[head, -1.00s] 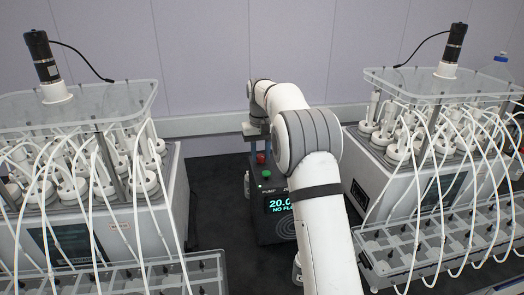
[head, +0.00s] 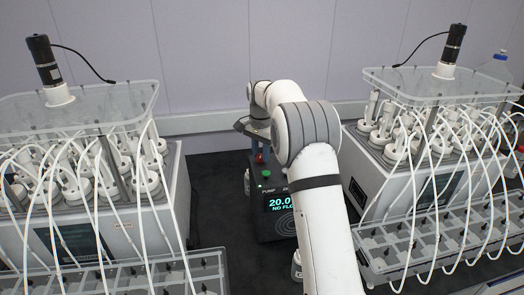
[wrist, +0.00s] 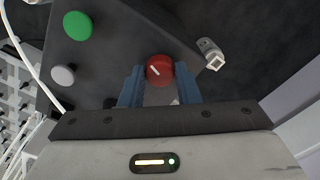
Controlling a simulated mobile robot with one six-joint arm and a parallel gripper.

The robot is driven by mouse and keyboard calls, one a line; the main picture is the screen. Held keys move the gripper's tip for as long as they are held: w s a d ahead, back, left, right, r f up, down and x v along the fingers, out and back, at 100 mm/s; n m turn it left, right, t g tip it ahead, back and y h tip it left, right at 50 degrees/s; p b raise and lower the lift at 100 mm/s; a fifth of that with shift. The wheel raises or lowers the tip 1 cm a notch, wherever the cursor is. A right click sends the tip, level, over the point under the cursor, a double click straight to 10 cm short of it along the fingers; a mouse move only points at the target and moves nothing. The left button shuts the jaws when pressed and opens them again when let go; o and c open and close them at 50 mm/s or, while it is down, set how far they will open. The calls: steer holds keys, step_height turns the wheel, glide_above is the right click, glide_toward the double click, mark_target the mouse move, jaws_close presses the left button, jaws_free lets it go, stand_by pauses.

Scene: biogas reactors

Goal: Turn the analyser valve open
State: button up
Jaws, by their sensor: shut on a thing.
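The analyser valve appears to be the round red knob (wrist: 160,67) with a short white line, slanting toward the upper left in the wrist view. It sits on the dark top of the analyser box (wrist: 115,60). My gripper (wrist: 159,84) is shut on the red knob, one blue finger at each side of it. In the head view the red knob (head: 260,158) shows small below my gripper (head: 256,143), whose fingers are hard to make out there. The box's front display (head: 283,204) is partly hidden by my arm and shows "20.0" and "NO FL".
A green button (wrist: 77,25) and a pale grey knob (wrist: 63,75) are on the same box top. A small metal fitting (wrist: 211,54) is beside it. Reactor racks with white tubes stand at left (head: 80,190) and right (head: 440,150), leaving a narrow dark gap.

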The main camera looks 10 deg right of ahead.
mark_target(261, 155)
steer(key=m, duration=0.5)
steer(key=shift+r+p, duration=0.1)
steer(key=shift+p, duration=0.2)
stand_by(0.4)
steer(key=o, duration=1)
step_height(261, 155, up, 8)
steer(key=shift+f+b, duration=0.25)
steer(key=shift+b, duration=0.4)
steer(key=shift+r, duration=0.1)
